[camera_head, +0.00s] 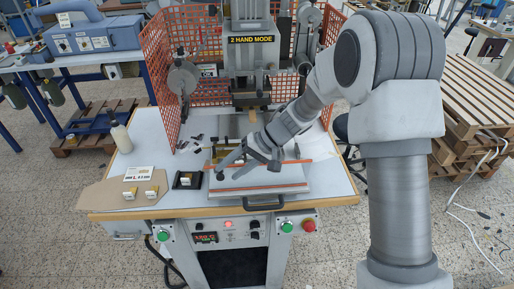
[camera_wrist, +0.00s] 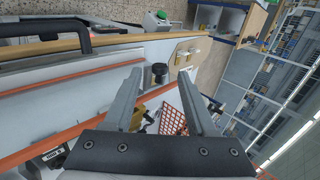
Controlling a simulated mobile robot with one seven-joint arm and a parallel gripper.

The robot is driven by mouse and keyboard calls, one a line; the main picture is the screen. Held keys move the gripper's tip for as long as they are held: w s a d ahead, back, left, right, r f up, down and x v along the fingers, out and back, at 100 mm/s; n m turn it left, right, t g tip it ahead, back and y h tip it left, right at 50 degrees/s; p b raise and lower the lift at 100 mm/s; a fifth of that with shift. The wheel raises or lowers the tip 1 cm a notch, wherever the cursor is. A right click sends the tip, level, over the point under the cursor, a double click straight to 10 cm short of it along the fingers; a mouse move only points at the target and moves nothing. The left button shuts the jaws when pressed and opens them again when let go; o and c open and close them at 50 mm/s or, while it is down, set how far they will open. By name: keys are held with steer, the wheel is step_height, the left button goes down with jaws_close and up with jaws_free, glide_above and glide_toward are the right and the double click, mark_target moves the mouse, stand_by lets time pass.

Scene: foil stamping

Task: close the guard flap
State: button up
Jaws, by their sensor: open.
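A flat pale panel with orange edge strips (camera_head: 285,190), which looks like the guard flap, lies low across the front of the press. It also shows in the wrist view (camera_wrist: 60,86). A black handle (camera_head: 263,206) is at the front edge below it; it also shows in the wrist view (camera_wrist: 62,36). My gripper (camera_head: 226,172) hangs over the panel's left end with its fingers apart. In the wrist view the fingers (camera_wrist: 161,76) are spread with nothing held.
Orange mesh guards (camera_head: 162,65) stand around the press (camera_head: 250,60). A tan board with small yellow-and-white blocks (camera_head: 130,193) and a white bottle (camera_head: 121,138) are at left. A black tray (camera_head: 187,180) sits near my gripper. A red button (camera_head: 309,225) is on the front.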

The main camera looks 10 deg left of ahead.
steer(key=v, duration=1.2)
steer(key=shift+r, duration=0.2)
steer(key=shift+w+d, duration=0.1)
steer(key=shift+d, duration=0.05)
